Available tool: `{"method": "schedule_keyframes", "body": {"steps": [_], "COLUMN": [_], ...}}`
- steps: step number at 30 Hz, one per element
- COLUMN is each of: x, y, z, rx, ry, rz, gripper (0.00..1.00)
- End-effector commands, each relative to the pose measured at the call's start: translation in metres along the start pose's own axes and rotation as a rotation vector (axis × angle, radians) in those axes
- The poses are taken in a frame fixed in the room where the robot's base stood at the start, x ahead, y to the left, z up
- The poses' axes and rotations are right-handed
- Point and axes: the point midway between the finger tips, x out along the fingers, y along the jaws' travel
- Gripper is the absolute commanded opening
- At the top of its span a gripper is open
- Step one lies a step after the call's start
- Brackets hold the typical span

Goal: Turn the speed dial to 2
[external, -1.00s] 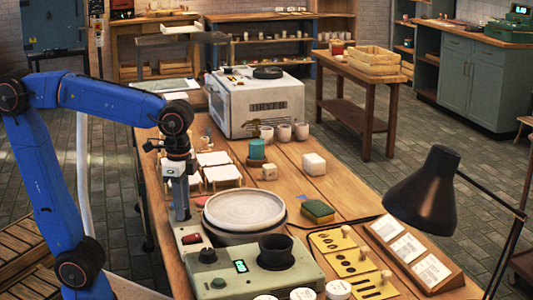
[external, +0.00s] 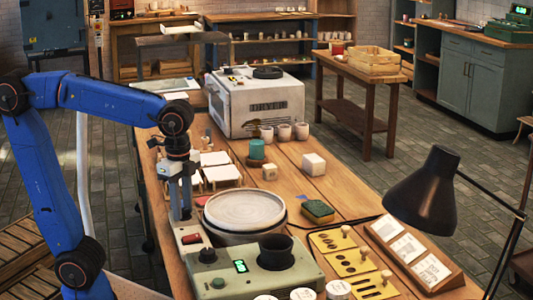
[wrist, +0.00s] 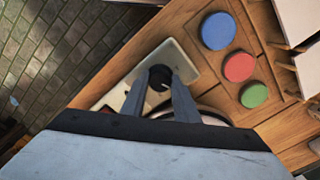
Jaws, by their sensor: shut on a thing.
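In the wrist view a round black dial (wrist: 160,77) sits on a pale panel (wrist: 181,57). My gripper (wrist: 161,82) has one finger on each side of the dial and is shut on it. A light mark shows on the dial, but I cannot read a number by it. In the external view my gripper (external: 180,216) points straight down at the far end of the pale panel (external: 188,249), beside the pottery wheel (external: 244,210). There the gripper hides the dial. A red switch (external: 191,239) is on the panel's near part.
Blue (wrist: 218,31), red (wrist: 239,67) and green (wrist: 254,95) discs lie beside the panel. A black lamp (external: 425,195) stands at right.

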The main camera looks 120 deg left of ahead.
Motion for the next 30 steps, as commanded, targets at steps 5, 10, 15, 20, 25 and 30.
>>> {"method": "schedule_keyframes", "body": {"steps": [5,10,15,20,25,30], "x": [-0.001,-0.001,-0.001,-0.009,-0.035,-0.070], "y": [0.000,0.000,0.000,0.000,0.000,0.000], "z": [-0.001,0.000,0.000,0.000,-0.001,-0.001], "rx": [-0.001,-0.001,-0.001,-0.001,-0.001,-0.001], "ry": [0.002,0.002,0.001,0.002,0.004,0.003], "rz": [-0.001,0.000,0.000,-0.001,-0.002,-0.002], "gripper": [0.32,0.46,0.46,0.46,0.46,0.46]}}
